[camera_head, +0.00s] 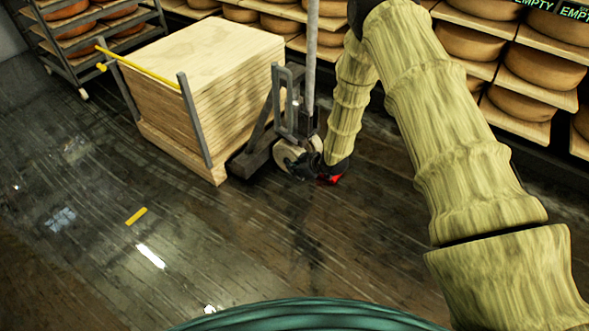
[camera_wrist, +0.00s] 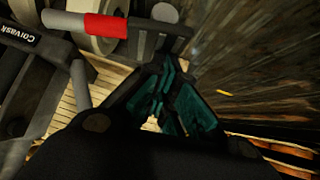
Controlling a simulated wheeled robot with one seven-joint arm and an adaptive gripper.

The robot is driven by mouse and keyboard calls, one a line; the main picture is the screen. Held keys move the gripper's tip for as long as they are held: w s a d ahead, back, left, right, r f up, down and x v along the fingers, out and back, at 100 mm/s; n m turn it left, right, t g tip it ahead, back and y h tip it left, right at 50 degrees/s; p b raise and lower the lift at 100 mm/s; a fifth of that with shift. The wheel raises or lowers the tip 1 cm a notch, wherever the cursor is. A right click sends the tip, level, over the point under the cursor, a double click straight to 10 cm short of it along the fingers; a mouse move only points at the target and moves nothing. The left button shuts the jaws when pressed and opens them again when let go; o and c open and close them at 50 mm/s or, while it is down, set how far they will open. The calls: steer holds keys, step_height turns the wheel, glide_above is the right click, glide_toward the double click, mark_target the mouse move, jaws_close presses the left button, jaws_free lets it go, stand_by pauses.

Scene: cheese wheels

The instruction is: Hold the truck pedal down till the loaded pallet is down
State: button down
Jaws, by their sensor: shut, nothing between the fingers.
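The pallet truck (camera_head: 292,103) stands at the right end of a pallet loaded with a stack of pale boards (camera_head: 190,75). The load's underside is dark, so I cannot tell whether it touches the floor. The red pedal (camera_head: 329,180) is low at the truck's base; its red sleeve also shows at the upper left of the wrist view (camera_wrist: 105,27). My gripper (camera_head: 312,170) is low beside the pedal. In the wrist view its teal fingers (camera_wrist: 166,68) are shut and empty, tips close to the pedal's dark end. Contact cannot be made out.
Shelves of cheese wheels (camera_head: 475,42) line the back and right, with a sign reading EMPTY (camera_head: 575,12). A metal rack (camera_head: 85,45) stands at the far left. A yellow bar (camera_head: 140,65) spans posts by the load. The floor in front is clear except for a yellow mark (camera_head: 137,216).

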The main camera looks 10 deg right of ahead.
steer(key=shift+s+f, duration=0.1)
steer(key=shift+r+p, duration=0.55)
steer(key=shift+p, duration=0.1)
steer(key=a+r+p+v, duration=0.1)
steer(key=p+v, duration=0.5)
steer(key=v, duration=0.6)
steer(key=shift+a+r, duration=0.15)
steer(key=shift+a, duration=0.5)
steer(key=s+d+f+m+g+h, duration=0.1)
steer(key=s+f+m, duration=0.25)
steer(key=s, duration=0.65)
steer(key=s+f+m+g+h, duration=0.2)
steer(key=s+f, duration=0.3)
steer(key=s, duration=0.4)
steer(key=s+d+m+g+h, duration=0.1)
steer(key=s+d+m+g, duration=0.1)
steer(key=s, duration=1)
steer(key=s+d+m+g+h, duration=0.1)
steer(key=s+m+g, duration=0.1)
steer(key=s, duration=1)
step_height(320, 180, up, 31)
steer(key=p, duration=3.2)
steer(key=shift+w+d+r, duration=0.15)
steer(key=shift+w+d, duration=0.05)
steer(key=shift+w, duration=0.15)
